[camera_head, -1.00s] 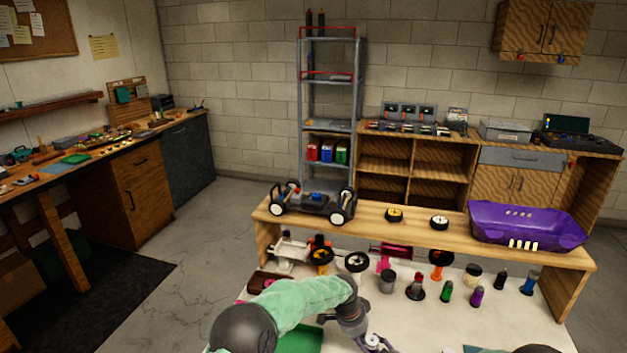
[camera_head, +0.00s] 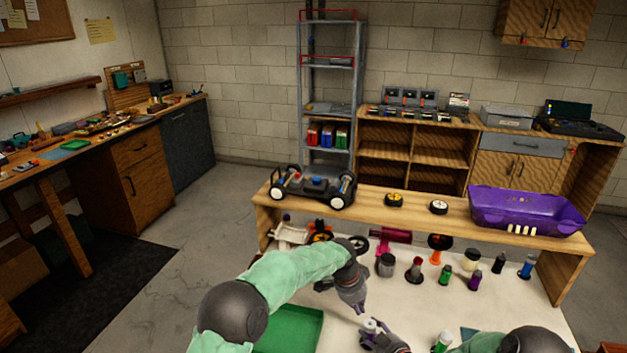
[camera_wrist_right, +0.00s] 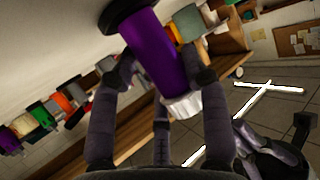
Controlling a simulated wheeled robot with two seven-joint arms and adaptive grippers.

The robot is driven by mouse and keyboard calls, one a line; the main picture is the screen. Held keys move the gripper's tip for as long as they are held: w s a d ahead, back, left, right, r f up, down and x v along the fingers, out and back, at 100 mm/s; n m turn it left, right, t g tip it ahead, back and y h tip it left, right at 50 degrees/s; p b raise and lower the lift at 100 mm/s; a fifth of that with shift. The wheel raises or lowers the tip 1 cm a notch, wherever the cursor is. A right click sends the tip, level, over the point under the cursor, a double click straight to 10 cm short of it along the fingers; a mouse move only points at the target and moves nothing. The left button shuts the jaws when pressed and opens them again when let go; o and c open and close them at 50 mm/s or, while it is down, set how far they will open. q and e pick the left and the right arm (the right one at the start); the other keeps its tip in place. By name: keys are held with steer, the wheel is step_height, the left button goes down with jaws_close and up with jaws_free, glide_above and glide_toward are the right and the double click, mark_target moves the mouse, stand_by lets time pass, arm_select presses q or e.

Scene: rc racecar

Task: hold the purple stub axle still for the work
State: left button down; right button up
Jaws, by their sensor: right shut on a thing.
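My right gripper (camera_wrist_right: 156,78) is shut on the purple stub axle (camera_wrist_right: 150,50). In the right wrist view the axle is a purple cylinder lying slantwise between the fingers, with a dark ring at its upper end and a pale piece at its lower end. In the head view my right gripper (camera_head: 376,335) is low in the picture, with a small pale-topped piece (camera_head: 369,325) at it. My left gripper (camera_head: 358,303) points down just above that piece. Whether its fingers are open is too small to tell, and so is whether it touches the piece.
Several coloured pieces stand on the white table, including a red one (camera_head: 414,271) and a purple one (camera_head: 475,281). A green-and-white bottle (camera_head: 443,342) stands near the right gripper. The raised shelf holds a car chassis (camera_head: 313,186) and a purple body shell (camera_head: 526,209).

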steer(key=shift+d, duration=0.1)
steer(key=o, duration=1.3)
steer(key=shift+w, duration=0.1)
steer(key=shift+c, duration=0.2)
steer(key=shift+r, duration=0.1)
steer(key=v, duration=1.2)
